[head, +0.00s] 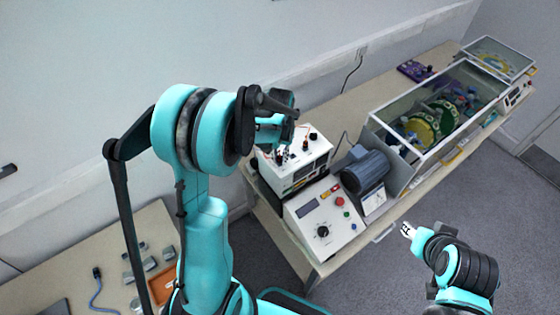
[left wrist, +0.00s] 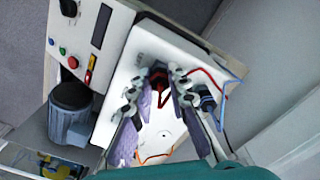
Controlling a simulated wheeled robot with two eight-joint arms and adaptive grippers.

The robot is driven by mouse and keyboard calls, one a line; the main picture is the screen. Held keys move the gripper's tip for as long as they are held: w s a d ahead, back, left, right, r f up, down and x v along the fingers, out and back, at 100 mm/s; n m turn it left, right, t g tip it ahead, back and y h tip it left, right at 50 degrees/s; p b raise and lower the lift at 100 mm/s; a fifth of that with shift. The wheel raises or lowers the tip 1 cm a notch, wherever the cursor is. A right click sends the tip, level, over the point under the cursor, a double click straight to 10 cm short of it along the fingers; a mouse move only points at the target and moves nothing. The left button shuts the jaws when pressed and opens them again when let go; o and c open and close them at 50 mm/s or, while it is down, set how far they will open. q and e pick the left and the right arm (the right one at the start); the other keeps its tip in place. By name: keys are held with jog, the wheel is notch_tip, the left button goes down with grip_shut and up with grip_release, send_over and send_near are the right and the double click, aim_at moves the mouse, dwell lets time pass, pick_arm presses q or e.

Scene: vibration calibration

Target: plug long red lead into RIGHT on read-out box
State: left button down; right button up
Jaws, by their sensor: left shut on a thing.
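The read-out box (head: 313,160) is a white box on the long bench, with dark terminals on its top; its pale top panel (left wrist: 143,62) fills the middle of the left wrist view. My left gripper (head: 287,146) is over this box, its fingers low by the top. In the left wrist view, my left gripper (left wrist: 158,92) is shut on a red lead's plug (left wrist: 158,77). A red wire (left wrist: 207,74) shows to the right of the fingers. The fingers partly hide the terminals, and the RIGHT label cannot be read. My right gripper (head: 408,230) is apart, over the floor.
A control box (head: 325,215) with red and green buttons and a grey motor (head: 365,170) stand beside the read-out box. A glass-covered machine (head: 440,110) is farther right. Blue (left wrist: 218,100) and orange (left wrist: 157,155) wires lie near the left fingers.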

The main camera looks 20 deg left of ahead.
pick_arm(q)
jog(key=shift+n+b, duration=0.55)
jog(key=shift+n, duration=1.45)
jog(key=shift+n+b, duration=0.35)
jog(key=shift+n, duration=0.65)
jog(key=shift+n+b, duration=0.35)
jog(key=shift+n, duration=0.65)
jog(key=shift+r, duration=0.75)
